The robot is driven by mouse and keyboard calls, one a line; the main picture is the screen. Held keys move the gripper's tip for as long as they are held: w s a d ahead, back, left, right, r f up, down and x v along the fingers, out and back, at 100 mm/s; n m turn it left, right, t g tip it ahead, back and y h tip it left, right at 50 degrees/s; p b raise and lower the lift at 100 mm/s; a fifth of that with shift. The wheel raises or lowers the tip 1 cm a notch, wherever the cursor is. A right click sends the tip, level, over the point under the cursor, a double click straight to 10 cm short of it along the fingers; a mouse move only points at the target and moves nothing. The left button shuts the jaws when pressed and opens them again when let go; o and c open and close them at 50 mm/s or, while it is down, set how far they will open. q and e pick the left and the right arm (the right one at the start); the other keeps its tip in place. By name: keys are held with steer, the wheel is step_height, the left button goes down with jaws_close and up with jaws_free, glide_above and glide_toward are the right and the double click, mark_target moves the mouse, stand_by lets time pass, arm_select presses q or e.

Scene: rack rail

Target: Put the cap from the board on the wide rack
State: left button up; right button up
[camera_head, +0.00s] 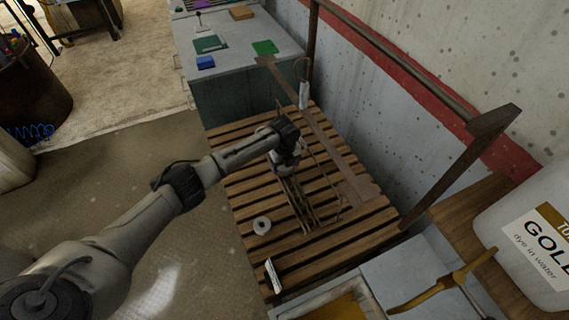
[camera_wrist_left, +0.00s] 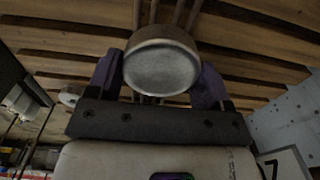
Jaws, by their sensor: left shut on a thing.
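My left gripper (camera_head: 287,160) is over the slatted wooden surface (camera_head: 245,190), which I take to be the wide rack. In the left wrist view, the two purple-padded fingers of this gripper (camera_wrist_left: 160,85) are shut on a round, pale metal cap (camera_wrist_left: 161,68), with its flat face toward the camera. In the head view the gripper and wrist hide the cap. I cannot tell whether the cap touches the slats. Several thin rods (camera_head: 299,207) lie on the slats below the gripper. I cannot make out the board for certain. My right gripper is not in view.
A white ring (camera_head: 262,225) and a numbered white tag (camera_head: 272,275) are near the slats' left side. A long brown bar (camera_head: 325,135) runs along the right, below a brown metal frame (camera_head: 440,180). A large jug (camera_head: 535,240) stands at right. A grey table (camera_head: 235,55) is behind.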

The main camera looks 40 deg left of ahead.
arm_select(q)
steer(key=shift+f, duration=0.45)
steer(key=shift+f+b, duration=0.4)
steer(key=shift+f, duration=0.65)
stand_by(0.3)
steer(key=o, duration=0.9)
steer(key=shift+o, duration=0.2)
